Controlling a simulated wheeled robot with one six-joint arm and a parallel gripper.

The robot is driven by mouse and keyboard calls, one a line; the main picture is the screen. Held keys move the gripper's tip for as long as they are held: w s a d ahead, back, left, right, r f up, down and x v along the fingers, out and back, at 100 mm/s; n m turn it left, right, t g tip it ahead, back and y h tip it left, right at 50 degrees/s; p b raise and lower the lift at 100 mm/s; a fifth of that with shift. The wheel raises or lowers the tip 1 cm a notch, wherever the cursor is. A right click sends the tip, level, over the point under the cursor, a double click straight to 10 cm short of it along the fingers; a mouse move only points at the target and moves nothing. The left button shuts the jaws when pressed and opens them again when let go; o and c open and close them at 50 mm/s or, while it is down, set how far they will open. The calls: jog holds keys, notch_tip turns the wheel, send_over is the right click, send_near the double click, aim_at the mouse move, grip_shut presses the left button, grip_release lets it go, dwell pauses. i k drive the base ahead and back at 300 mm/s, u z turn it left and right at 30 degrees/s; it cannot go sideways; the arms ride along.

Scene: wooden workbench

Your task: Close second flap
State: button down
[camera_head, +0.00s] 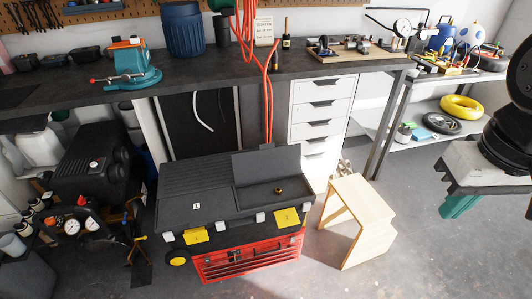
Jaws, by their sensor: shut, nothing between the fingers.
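A black toolbox (212,230) stands on the floor in front of the workbench. Its left flap (190,190), with a small white label marked 1, lies shut. Its right flap (266,164) stands raised at the back, and the right compartment (255,196) is open. A small brass-coloured round piece (279,190) shows in that compartment. My gripper (462,204), with teal finger parts, hangs at the right edge of the picture. It is shut and empty, well right of the toolbox and apart from it. Part of it is cut off by the picture edge.
A red drawer case (250,259) is under the toolbox. A light wooden step stool (360,218) stands between the toolbox and my gripper. A compressor (88,165) is at left. The workbench (270,68) and white drawers (320,115) are behind. Floor at front right is clear.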

aim_at(270, 161)
jog(key=u, duration=0.35)
jog(key=i, duration=0.95)
jog(key=u, duration=0.2)
